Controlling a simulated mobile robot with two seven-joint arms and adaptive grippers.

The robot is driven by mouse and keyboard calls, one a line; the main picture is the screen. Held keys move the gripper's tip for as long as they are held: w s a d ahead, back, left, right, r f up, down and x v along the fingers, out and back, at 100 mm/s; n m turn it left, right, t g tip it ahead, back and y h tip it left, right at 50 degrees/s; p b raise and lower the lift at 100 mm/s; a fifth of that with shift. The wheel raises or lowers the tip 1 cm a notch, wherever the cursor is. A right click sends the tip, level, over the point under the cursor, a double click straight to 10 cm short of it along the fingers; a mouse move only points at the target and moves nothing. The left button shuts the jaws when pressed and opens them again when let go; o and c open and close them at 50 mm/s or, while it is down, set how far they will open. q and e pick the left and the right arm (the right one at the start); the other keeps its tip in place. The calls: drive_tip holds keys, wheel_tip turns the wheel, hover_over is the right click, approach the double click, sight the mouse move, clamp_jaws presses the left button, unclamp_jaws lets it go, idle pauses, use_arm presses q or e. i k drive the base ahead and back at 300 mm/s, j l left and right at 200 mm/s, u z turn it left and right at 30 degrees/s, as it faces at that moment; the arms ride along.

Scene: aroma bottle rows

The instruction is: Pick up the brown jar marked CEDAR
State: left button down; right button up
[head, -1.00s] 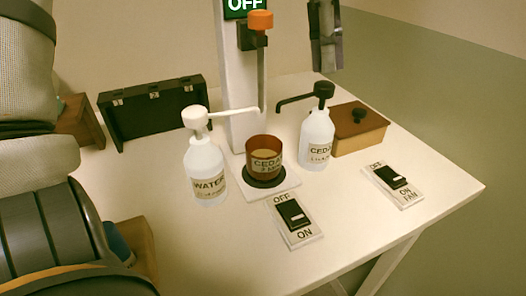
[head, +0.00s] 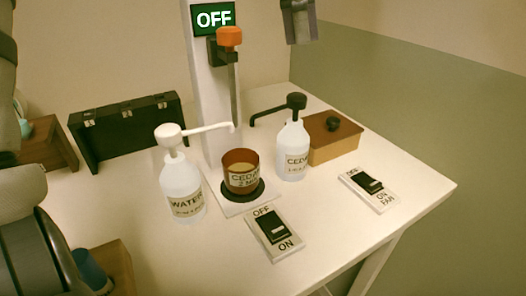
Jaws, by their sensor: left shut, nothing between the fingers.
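The brown jar (head: 241,160) carries a pale label that reads CEDA and a 2, its edge turned out of sight. It stands upright, open-topped, with something pale inside. Under it is a round black pad on a white plate (head: 228,209). My left gripper (head: 300,40) shows only in part at the top edge, a grey end pointing down. It is shut and empty, high and well apart from the jar. Large links of my arm fill the left edge. My right gripper is not in view.
A white WATER pump bottle (head: 181,183) and a black-topped CEDAR pump bottle (head: 292,155) flank the jar. Behind stands a white post (head: 205,75) with an OFF sign (head: 213,18). Two switch panels (head: 274,235) (head: 370,190) lie in front and right. A wooden box (head: 335,145) and black case (head: 130,125) stand behind.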

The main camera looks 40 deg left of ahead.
sight(241, 166)
drive_tip(key=k+l, duration=0.8)
drive_tip(key=k, duration=0.05)
